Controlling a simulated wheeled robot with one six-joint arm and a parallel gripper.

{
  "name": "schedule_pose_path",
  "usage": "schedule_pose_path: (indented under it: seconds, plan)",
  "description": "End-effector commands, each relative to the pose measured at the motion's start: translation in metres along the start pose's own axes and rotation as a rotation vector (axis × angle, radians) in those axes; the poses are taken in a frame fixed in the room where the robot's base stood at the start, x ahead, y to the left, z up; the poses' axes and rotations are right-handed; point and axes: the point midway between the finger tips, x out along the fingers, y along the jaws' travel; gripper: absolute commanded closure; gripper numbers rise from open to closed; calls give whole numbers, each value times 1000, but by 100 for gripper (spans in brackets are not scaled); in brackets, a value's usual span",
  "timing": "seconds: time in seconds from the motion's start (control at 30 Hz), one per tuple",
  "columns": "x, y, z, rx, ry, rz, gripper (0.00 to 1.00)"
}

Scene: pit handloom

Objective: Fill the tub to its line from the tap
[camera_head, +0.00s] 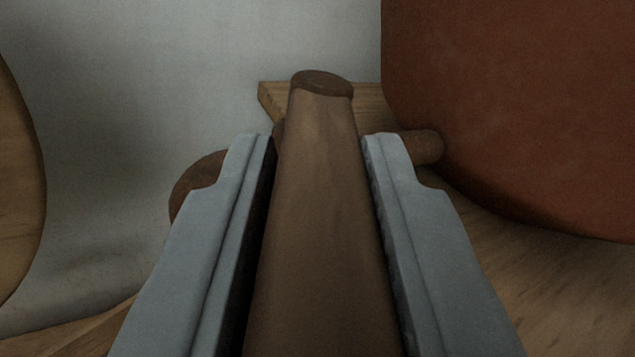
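My gripper (318,140) has its two grey fingers on either side of a brown wooden-looking bar (318,200). The bar runs lengthwise between the dark finger pads, and its blunt end stands out past the fingertips. The pads lie very close to the bar, but I cannot tell whether they press on it. Behind the bar, a short brown stub (425,147) meets a large red-brown rounded body (520,100). This may be the tap on its vessel. I cannot make out a tub with a line, or any water.
A dark brown rounded end (192,182) shows behind the left finger. A wooden board (275,98) lies behind the bar. A curved wooden edge (18,190) stands at the far left. A grey wall (180,60) is behind, and a wooden surface (570,290) lies below right.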

Motion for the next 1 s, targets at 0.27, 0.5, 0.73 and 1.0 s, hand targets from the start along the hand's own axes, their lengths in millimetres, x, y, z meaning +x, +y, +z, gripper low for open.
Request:
schedule_pose_path:
  seconds: [0.27,0.5,0.73,1.0]
  plan:
    - [0,0,0,0,0,-2,100]
    - [1,2,-1,-2,15,-45,100]
    - [1,3,-2,-3,32,-115,100]
    - [3,8,-2,-3,51,-208,100]
